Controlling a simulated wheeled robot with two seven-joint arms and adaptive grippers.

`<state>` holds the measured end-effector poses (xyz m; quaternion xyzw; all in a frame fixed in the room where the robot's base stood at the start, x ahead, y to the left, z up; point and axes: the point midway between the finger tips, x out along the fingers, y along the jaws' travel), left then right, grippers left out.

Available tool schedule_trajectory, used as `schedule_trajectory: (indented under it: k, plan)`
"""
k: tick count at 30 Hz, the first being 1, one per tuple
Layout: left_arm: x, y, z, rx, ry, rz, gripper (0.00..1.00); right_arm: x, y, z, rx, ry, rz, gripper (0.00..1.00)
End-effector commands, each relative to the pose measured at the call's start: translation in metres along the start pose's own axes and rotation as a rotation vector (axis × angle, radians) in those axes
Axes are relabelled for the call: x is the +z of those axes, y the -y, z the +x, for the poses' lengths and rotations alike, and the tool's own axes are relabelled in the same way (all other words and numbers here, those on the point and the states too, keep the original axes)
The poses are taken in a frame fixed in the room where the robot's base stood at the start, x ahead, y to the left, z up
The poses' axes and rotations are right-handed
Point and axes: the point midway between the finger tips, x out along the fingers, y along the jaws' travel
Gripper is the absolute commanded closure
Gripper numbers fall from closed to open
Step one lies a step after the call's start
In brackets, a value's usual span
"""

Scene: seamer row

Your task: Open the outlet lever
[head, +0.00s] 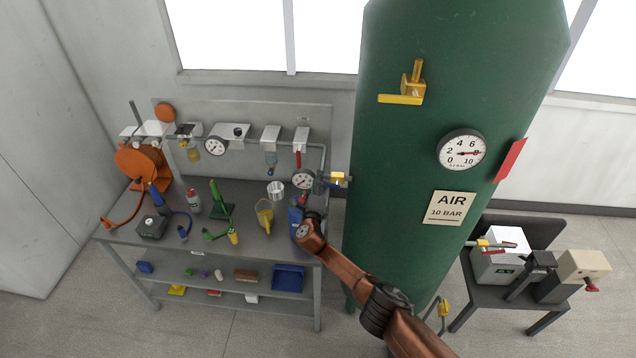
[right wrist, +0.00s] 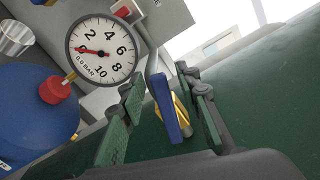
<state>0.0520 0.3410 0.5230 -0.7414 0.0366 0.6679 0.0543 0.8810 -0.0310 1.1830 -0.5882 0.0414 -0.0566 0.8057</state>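A yellow valve (head: 337,177) with a blue lever sits at the right end of the pipe line, beside the green tank. In the right wrist view the blue lever (right wrist: 165,108) stands in front of the yellow valve body (right wrist: 183,112). My right gripper (right wrist: 165,105) is open, with one finger on each side of the blue lever; I cannot tell whether either touches it. In the head view my right gripper (head: 313,214) is below the valve, mostly hidden by its wrist. My left gripper is not in view. No label naming the outlet lever is readable.
A line gauge (head: 303,180) shows about 0 bar in the wrist view (right wrist: 102,48). The tall green tank (head: 400,200) stands close right of the valve. The workbench (head: 250,240) carries several tools and a metal cup (head: 275,190). A blue container (right wrist: 38,110) is left of my right gripper.

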Motion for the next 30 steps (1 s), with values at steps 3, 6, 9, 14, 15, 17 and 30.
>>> schedule_trajectory:
  k: [3, 6, 9, 14, 15, 17, 30]
  plan:
    - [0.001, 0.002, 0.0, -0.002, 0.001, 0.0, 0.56, 0.0, -0.001, -0.002, 0.001, 0.001, 0.001, 0.7]
    - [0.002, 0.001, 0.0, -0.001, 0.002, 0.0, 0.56, 0.001, -0.002, -0.006, 0.002, 0.002, 0.001, 0.7]
    - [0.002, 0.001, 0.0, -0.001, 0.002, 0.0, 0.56, 0.001, -0.003, -0.014, 0.003, 0.002, 0.004, 0.7]
    - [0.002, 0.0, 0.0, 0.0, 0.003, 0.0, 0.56, -0.001, -0.001, -0.031, 0.002, 0.0, 0.004, 0.7]
    - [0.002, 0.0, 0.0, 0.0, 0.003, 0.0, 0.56, 0.0, -0.002, -0.037, 0.003, 0.001, 0.003, 0.7]
    - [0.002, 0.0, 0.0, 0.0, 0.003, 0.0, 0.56, 0.0, -0.002, -0.046, 0.002, 0.002, 0.003, 0.7]
    - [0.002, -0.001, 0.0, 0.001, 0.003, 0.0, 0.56, 0.0, -0.001, -0.109, 0.001, 0.0, 0.001, 0.7]
